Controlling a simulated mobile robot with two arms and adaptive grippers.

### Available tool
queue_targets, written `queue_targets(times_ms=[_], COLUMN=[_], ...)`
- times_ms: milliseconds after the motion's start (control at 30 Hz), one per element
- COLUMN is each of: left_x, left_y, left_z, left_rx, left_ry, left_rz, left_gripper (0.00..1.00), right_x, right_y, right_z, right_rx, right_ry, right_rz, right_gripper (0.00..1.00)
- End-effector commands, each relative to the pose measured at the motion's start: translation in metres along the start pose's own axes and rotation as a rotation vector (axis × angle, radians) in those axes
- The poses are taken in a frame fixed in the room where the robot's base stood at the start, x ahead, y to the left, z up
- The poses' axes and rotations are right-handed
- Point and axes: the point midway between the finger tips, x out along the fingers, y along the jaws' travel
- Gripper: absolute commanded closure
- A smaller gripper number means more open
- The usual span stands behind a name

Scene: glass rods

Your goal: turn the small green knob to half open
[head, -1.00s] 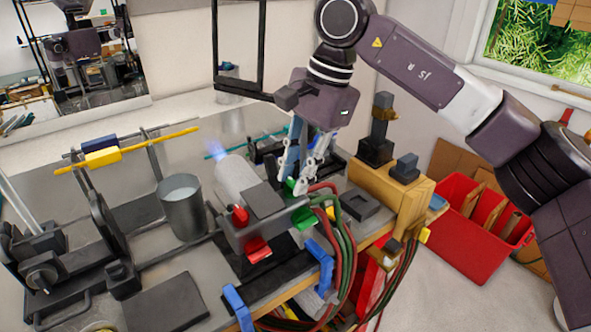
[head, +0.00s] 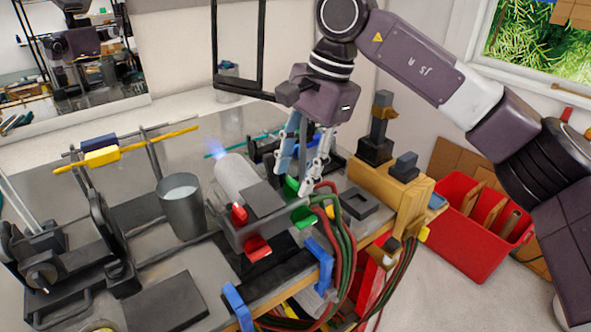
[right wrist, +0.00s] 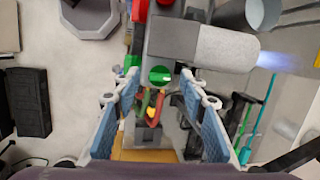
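The small green knob (right wrist: 160,75) is round with a pale bar across its face. In the right wrist view it sits at the end of the grey burner block (right wrist: 174,40), between the fingertips of my right gripper (right wrist: 158,79). The fingers are open with a gap on each side of the knob. In the head view the right gripper (head: 301,178) points down over the knob (head: 291,187), which is partly hidden by the fingers. I cannot tell the exact height of the fingertips over it. My left gripper is out of view.
A bluish flame (head: 214,148) burns at the mouth of the pale burner barrel (head: 237,178). A red knob (head: 239,214), red and green levers and hoses (head: 338,235) are close by. A metal cup (head: 182,210) stands left. A wooden block (head: 395,200) and red bin (head: 470,230) are right.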

Motion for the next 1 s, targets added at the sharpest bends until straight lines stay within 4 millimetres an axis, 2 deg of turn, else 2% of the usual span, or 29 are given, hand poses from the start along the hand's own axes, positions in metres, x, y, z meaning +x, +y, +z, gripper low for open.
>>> queue_targets(times_ms=[167, 400, 533, 700, 1000], left_x=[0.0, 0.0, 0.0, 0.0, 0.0], left_y=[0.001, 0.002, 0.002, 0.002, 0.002], left_z=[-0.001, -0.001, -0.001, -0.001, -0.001], left_rx=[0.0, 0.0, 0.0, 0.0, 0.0], left_ry=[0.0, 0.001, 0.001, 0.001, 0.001], left_rz=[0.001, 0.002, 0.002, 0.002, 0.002], left_gripper=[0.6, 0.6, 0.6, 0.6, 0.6], right_x=[-0.03, -0.081, -0.102, -0.115, -0.117], right_y=[-0.001, -0.001, -0.001, -0.001, 0.0], right_z=[0.0, 0.0, 0.0, 0.0, 0.0], right_rx=[0.0, 0.001, 0.001, 0.0, 0.0], right_ry=[0.002, 0.001, 0.001, 0.001, 0.0], right_rz=[-0.004, -0.005, -0.005, -0.004, -0.003], right_gripper=[0.61, 0.61, 0.61, 0.61, 0.61])
